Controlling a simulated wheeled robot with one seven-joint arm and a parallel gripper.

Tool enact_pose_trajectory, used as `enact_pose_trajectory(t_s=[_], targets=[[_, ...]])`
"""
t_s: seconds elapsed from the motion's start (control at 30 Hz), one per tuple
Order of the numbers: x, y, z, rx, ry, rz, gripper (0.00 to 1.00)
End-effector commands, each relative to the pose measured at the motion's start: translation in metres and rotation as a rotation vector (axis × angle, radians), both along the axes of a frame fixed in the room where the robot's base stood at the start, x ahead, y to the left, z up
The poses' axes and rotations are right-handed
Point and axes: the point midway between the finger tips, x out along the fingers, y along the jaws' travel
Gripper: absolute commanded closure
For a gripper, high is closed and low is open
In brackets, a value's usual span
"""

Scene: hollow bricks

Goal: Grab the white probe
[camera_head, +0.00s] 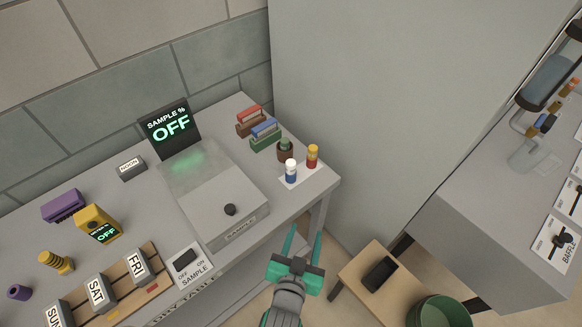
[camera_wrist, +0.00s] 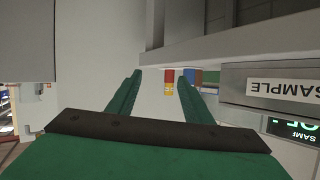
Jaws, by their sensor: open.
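A small upright cylinder with a white top and blue base (camera_head: 291,170), the only probe-like thing with white on it, stands on a white card at the right end of the grey bench. A red and yellow cylinder (camera_head: 312,156) stands just right of it, and also shows between the fingers in the wrist view (camera_wrist: 169,80). My gripper (camera_head: 304,243) is open and empty, off the bench's front edge and nearer the camera than both cylinders. In the wrist view my gripper (camera_wrist: 160,80) points toward the bench end; its right finger hides part of that area, and I cannot make out the white top.
A brown-green pot (camera_head: 285,150) and coloured blocks (camera_head: 265,133) stand behind the cylinders. The sample machine (camera_head: 215,190) reads OFF at left. A wooden stool (camera_head: 357,285) with a black item and a green bin (camera_head: 440,312) are at lower right. A grey cabinet (camera_head: 500,235) stands right.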

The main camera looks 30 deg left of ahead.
Motion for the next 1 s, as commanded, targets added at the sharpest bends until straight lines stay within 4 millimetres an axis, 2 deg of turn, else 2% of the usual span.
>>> enact_pose_trajectory(t_s=[0.03,0.1,0.3,0.6,0.8,1.0], targets=[[0.013,0.010,0.009,-0.002,-0.001,0.019,0.54],[0.026,0.022,0.017,-0.009,0.009,0.045,0.54],[0.057,0.054,0.044,-0.044,0.040,0.116,0.54],[0.081,0.085,0.081,-0.117,0.079,0.192,0.54],[0.086,0.092,0.087,-0.137,0.090,0.207,0.54],[0.108,0.101,0.074,-0.139,0.093,0.207,0.54]])
